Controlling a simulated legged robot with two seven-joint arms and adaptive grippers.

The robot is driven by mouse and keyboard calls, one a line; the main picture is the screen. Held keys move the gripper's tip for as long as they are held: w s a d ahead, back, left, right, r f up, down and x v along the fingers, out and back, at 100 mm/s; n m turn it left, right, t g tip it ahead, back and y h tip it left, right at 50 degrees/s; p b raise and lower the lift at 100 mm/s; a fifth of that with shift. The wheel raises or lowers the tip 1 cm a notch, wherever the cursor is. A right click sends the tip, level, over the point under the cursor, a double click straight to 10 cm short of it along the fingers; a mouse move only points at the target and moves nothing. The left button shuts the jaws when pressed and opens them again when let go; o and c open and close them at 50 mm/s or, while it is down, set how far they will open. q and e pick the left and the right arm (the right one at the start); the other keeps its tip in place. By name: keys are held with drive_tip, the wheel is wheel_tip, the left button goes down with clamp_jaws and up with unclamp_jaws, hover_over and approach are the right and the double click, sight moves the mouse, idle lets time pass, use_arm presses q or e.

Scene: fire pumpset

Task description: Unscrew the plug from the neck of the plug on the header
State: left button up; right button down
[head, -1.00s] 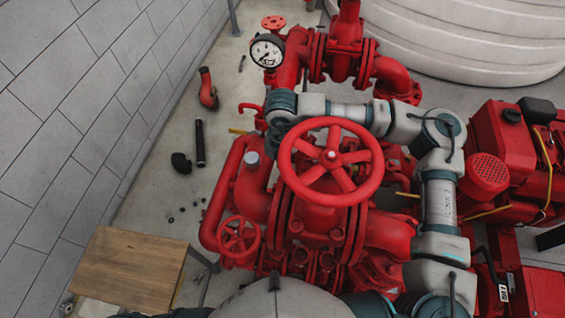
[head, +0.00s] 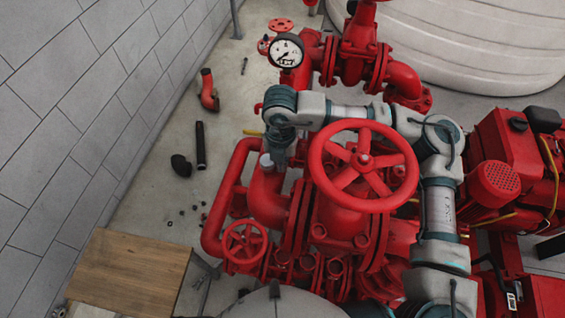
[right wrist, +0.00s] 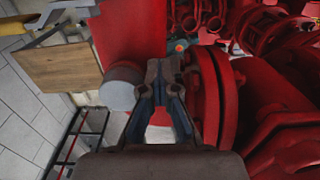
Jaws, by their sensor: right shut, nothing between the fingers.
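The plug is a grey cap (head: 266,161) on top of a short red upright neck (head: 267,190) of the header, left of the big red handwheel. In the right wrist view the plug (right wrist: 122,86) is a grey cylinder just left of the fingers, against red pipework. My right gripper (head: 279,164) points down close beside the plug, on its right in the head view. Its fingertips (right wrist: 164,68) are together with nothing between them. The fingers appear apart from the plug, though the gap is small. My left gripper is not in view.
The large red handwheel (head: 363,165) stands right of the gripper, below my right forearm. Red flanges (right wrist: 212,95) lie close right of the fingers. A pressure gauge (head: 286,51) is behind. A wooden board (head: 130,270) is at lower left. Loose pipe pieces (head: 200,145) lie on the floor.

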drive_tip(key=n, duration=0.1)
drive_tip(key=n+b, duration=0.1)
drive_tip(key=shift+d+f+n, duration=0.15)
drive_tip(key=shift+f+n, duration=0.05)
drive_tip(key=shift+n, duration=0.1)
drive_tip(key=shift+d+r+n+b, duration=0.15)
drive_tip(key=shift+d+n+b, duration=0.2)
drive_tip(key=shift+n, duration=0.65)
drive_tip(key=shift+a, duration=0.15)
drive_tip(key=shift+a, duration=0.15)
drive_tip(key=n+b, duration=0.1)
drive_tip(key=n, duration=0.2)
drive_tip(key=shift+a, duration=0.1)
drive_tip(key=shift+n, duration=0.8)
drive_tip(key=shift+d, duration=0.25)
